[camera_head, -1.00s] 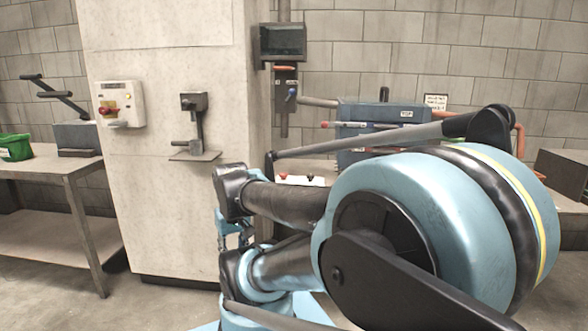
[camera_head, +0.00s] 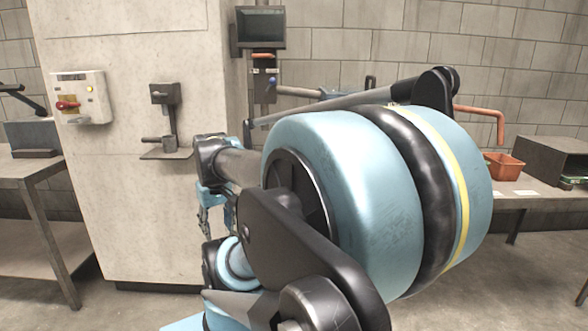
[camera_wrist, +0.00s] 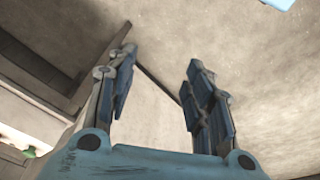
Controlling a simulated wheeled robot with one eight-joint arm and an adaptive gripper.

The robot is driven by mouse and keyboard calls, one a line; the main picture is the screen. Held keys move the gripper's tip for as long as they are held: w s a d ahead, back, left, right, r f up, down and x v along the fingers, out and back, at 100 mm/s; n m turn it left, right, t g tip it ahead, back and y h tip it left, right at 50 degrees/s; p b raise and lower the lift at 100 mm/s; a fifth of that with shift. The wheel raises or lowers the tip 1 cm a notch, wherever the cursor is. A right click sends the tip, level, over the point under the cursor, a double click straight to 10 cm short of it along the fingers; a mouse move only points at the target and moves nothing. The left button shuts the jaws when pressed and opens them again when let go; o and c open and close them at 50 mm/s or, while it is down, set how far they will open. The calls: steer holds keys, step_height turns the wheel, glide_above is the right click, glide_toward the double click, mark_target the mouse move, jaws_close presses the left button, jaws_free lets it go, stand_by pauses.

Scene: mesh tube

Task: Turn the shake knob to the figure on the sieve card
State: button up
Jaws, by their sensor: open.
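My gripper (camera_wrist: 160,62) is open and empty in the wrist view, its two blue-grey fingers apart over bare concrete floor. In the head view my gripper (camera_head: 212,208) hangs low in front of the pale pillar, partly covered by my arm. I cannot make out the shake knob or the sieve card now; my large blue arm joint covers the middle of the head view. A control box (camera_head: 82,98) on the pillar carries a red rotary handle (camera_head: 67,105) on a yellow plate; nothing legible marks it as the shake knob.
A metal bracket (camera_head: 166,118) with a small shelf juts from the pillar (camera_head: 130,200). A dark monitor (camera_head: 260,28) hangs beside it. A bench (camera_head: 30,170) stands left. An orange bin (camera_head: 503,165) and a grey box (camera_head: 550,160) stand right. Floor at the lower right is open.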

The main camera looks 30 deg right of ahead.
steer(key=w+d+r+n+g, duration=0.1)
steer(key=w+d+r+n, duration=0.2)
steer(key=w+d+r, duration=0.75)
steer(key=w+d+r+n+g, duration=0.1)
steer(key=w+d+r+n, duration=0.1)
steer(key=w+d+r, duration=0.9)
steer(key=d+f+n, duration=0.1)
steer(key=d+n, duration=0.2)
steer(key=d, duration=1.5)
step_height(320, 180, down, 17)
steer(key=shift+s+f, duration=0.1)
steer(key=shift+s, duration=0.05)
steer(key=shift+c, duration=0.4)
steer(key=c, duration=1)
